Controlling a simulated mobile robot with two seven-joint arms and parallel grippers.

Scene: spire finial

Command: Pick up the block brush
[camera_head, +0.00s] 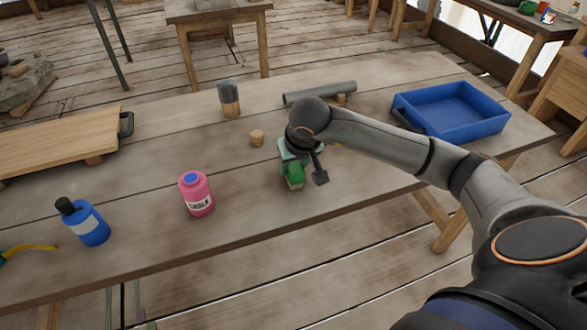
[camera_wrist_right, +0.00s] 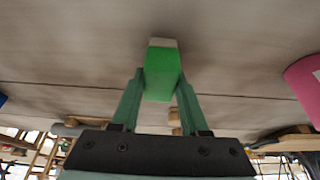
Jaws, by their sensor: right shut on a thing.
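The block brush (camera_head: 295,176) is a bright green block with a pale end, near the front middle of the table. My right gripper (camera_head: 291,165) is shut on it, with a green finger on each side. In the right wrist view the block brush (camera_wrist_right: 160,76) sits between the tips of my right gripper (camera_wrist_right: 160,92), its pale end pointing away. I cannot tell whether it touches the tabletop. My left gripper is not in view.
On the table (camera_head: 150,235) stand a pink bottle (camera_head: 197,196), a blue bottle (camera_head: 84,224), a wooden piece with a dark top (camera_head: 229,98) and a small cork-like piece (camera_head: 257,138). A grey tube (camera_head: 320,93) lies behind; a blue tray (camera_head: 480,131) is at right.

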